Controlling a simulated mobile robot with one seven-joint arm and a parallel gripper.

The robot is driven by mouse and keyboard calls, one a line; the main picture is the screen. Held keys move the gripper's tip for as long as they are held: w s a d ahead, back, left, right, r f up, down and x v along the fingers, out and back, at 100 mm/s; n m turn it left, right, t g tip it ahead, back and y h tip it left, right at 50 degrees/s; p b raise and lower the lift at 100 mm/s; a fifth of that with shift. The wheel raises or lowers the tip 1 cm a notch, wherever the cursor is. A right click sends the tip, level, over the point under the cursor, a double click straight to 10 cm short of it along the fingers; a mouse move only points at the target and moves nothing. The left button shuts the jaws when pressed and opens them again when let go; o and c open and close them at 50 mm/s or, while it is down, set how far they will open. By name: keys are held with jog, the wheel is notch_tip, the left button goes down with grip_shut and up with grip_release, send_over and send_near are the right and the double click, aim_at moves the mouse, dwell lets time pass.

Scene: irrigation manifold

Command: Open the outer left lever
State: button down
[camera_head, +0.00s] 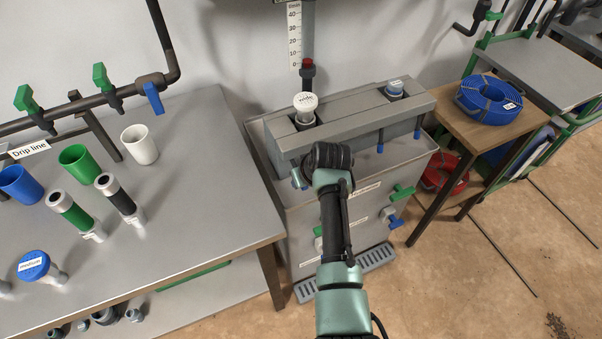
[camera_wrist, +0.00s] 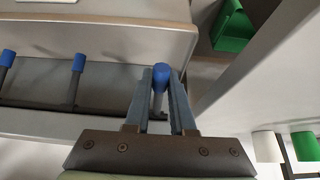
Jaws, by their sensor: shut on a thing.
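My gripper (camera_wrist: 161,84) is shut on a blue-tipped lever (camera_wrist: 160,72), with one finger on each side of the tip in the wrist view. In the head view my gripper (camera_head: 299,178) is at the left end of the front of the grey manifold box (camera_head: 350,128), mostly hidden by my wrist. Two more blue-tipped levers hang from the same front edge, a middle one (camera_head: 380,141) and a right one (camera_head: 417,129). Both also show in the wrist view, the middle one (camera_wrist: 77,63) nearer the gripper and the other (camera_wrist: 7,60) at the left edge.
A metal workbench (camera_head: 200,140) with cups and fittings stands close on the left. Green (camera_head: 403,192) and blue (camera_head: 396,221) valves stick out below. A wooden table (camera_head: 440,105) carries a blue hose coil (camera_head: 489,99).

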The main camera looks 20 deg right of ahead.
jog(key=shift+w+r+g, duration=0.1)
jog(key=shift+r+g, duration=0.15)
jog(key=shift+g, duration=0.05)
dwell(0.4)
jog(key=c, duration=0.8)
grip_release()
jog(key=shift+o, duration=0.2)
jog(key=p+v, duration=0.2)
jog(key=v, duration=1.1)
